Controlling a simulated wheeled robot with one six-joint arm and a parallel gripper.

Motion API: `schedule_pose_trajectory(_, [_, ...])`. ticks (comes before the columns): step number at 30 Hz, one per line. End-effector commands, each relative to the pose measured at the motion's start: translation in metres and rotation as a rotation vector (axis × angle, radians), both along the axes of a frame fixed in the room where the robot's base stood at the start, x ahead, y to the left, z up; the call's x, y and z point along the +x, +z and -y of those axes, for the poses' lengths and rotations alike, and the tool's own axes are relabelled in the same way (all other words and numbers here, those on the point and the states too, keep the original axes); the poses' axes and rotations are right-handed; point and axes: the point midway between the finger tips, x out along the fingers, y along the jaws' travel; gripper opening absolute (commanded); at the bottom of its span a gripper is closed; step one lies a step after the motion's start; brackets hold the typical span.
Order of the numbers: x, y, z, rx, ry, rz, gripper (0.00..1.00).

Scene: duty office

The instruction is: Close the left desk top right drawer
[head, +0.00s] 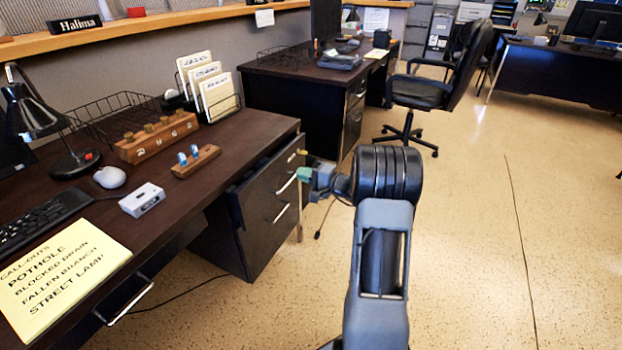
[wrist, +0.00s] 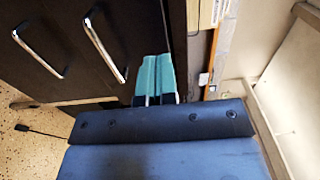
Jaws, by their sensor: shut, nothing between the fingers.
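The left desk (head: 215,150) has a dark drawer unit under its right end, with two silver bar handles. The top right drawer (head: 262,180) seems to stand slightly out from the desk; the exact gap is hard to judge. Its handle (head: 287,183) is beside my gripper (head: 305,173). In the wrist view the drawer front (wrist: 125,25) fills the upper left, with a handle (wrist: 98,45) left of my fingers. My gripper's teal fingers (wrist: 154,78) are together and empty, pointing at the drawer front near its edge. Whether they touch it is unclear.
A lower handle (head: 281,213) is below. The desk top holds a lamp (head: 45,120), a keyboard (head: 40,222), a wooden stamp rack (head: 157,140) and a yellow note (head: 62,278). An office chair (head: 432,92) stands behind. The floor (head: 480,230) to the right is clear.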

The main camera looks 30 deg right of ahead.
Motion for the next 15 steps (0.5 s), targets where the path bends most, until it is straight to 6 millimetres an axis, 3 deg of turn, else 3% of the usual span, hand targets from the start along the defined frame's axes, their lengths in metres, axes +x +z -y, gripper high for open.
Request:
schedule_pose_trajectory(6, [0.035, -0.002, -0.024, 0.001, 0.003, -0.001, 0.0])
schedule_pose_trajectory(15, [0.065, -0.002, -0.043, 0.001, 0.0, -0.002, 0.0])
